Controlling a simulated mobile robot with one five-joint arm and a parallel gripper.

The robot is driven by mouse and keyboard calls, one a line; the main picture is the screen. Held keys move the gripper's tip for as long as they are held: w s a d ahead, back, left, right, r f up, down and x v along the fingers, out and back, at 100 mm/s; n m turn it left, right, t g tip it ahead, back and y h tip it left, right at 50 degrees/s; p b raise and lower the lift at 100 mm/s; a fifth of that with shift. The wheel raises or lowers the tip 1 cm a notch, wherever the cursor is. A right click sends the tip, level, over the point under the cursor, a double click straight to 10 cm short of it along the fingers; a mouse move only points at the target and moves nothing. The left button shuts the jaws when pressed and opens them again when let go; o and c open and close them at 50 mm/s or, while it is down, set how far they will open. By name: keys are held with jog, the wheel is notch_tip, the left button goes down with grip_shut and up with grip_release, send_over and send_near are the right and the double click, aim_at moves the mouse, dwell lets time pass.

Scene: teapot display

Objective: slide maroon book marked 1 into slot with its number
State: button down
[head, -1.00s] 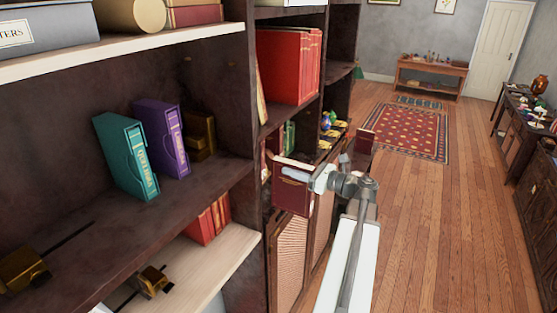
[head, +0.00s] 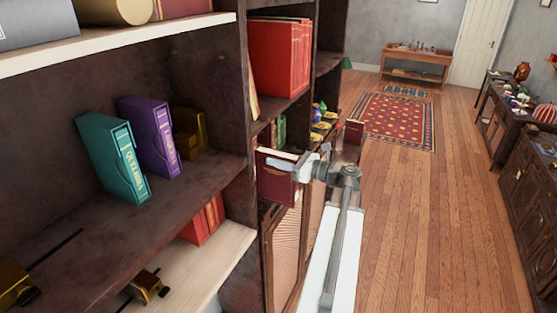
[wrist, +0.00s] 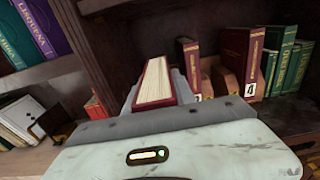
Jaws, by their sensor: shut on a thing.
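My gripper (head: 300,168) is shut on a maroon book (head: 276,182) and holds it upright in front of the shelf unit's side edge. In the wrist view the same book (wrist: 155,82) shows its pale page edge up, between the jaws. Its number is not readable. Behind it, a low rack on a shelf holds other maroon books (wrist: 190,62) and green books (wrist: 277,62). A white number label, seemingly 4, (wrist: 251,90) is on the rack in front of a tall maroon book. The slot numbered 1 cannot be made out; my gripper and the held book hide part of the rack.
Dark upright panels (head: 240,215) divide the shelves. Teal (head: 113,160) and purple (head: 150,138) books stand on the left shelf, and large red books (head: 280,58) above the held book. The wooden floor (head: 420,220) to the right is clear.

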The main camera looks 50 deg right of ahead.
aim_at(262, 154)
jog(key=shift+x, duration=2.7)
jog(key=shift+w+a, duration=0.15)
jog(key=shift+w, duration=0.4)
jog(key=shift+s, duration=0.15)
jog(key=shift+s, duration=0.15)
dwell(1.7)
jog(key=shift+w, duration=0.3)
dwell(1.4)
jog(key=shift+s, duration=0.3)
jog(key=shift+r, duration=0.1)
dwell(0.7)
